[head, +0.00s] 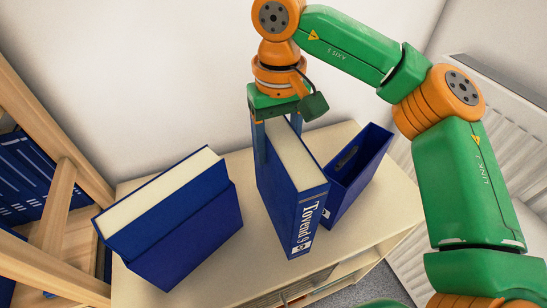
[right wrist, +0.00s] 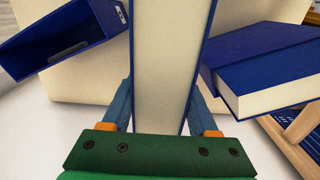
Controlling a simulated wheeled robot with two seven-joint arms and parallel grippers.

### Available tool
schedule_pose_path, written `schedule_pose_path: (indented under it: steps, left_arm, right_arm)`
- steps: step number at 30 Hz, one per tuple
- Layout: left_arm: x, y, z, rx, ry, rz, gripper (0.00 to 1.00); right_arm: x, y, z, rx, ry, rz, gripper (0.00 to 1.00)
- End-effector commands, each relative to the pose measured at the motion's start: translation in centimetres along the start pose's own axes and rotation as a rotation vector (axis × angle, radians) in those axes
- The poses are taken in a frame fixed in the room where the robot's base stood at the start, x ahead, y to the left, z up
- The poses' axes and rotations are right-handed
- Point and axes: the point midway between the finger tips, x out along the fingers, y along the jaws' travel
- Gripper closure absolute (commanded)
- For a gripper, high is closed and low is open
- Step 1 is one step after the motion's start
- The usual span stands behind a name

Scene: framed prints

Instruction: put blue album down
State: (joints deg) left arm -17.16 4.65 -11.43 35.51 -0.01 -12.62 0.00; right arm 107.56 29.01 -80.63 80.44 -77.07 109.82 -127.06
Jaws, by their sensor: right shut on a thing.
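A thick blue album (head: 306,215) with white lettering on its spine and cream pages stands upright over the middle of the pale cabinet top (head: 235,258). My right gripper (head: 278,132) comes down from above and is shut on the album's back end, one finger on each side. In the right wrist view the album (right wrist: 165,60) runs between the two fingers of the gripper (right wrist: 162,105). I cannot tell whether the album's bottom edge touches the cabinet. My left gripper is not in view.
Close on the right stands an open blue slipcase (head: 365,165). A wooden shelf (head: 60,205) with blue volumes is at the left. A white radiator (head: 500,110) is at the right.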

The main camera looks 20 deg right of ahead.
Motion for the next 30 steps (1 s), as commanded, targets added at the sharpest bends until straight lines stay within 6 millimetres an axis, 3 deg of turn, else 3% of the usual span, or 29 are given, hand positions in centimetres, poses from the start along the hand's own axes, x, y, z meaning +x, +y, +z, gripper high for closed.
schedule_pose_path:
  steps: [3, 8, 19, 20, 21, 23, 30]
  left_arm:
    - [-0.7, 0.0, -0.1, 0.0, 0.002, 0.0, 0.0]
    - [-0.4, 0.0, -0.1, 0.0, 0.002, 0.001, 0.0]
    - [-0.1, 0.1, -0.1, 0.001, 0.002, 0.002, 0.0]
    - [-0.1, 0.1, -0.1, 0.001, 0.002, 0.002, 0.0]
    - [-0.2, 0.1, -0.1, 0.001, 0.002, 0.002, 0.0]
    - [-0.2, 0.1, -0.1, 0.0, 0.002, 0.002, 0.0]
    - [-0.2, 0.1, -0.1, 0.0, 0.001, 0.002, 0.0]
  right_arm:
    - [1.1, -0.4, -1.1, -0.001, -0.002, 0.001, 1.0]
    - [3.9, -0.3, -1.0, -0.001, 0.001, 0.0, 1.0]
    - [4.5, -0.3, -1.0, 0.0, 0.003, -0.001, 1.0]
    - [4.5, -0.3, -1.0, 0.0, 0.002, -0.001, 0.35]
    - [4.5, -0.3, -1.0, 0.0, 0.002, -0.001, 0.24]
    - [4.5, -0.3, -1.0, 0.0, 0.002, -0.001, 0.1]
    - [4.5, -0.3, -1.0, 0.0, 0.002, -0.001, 0.1]
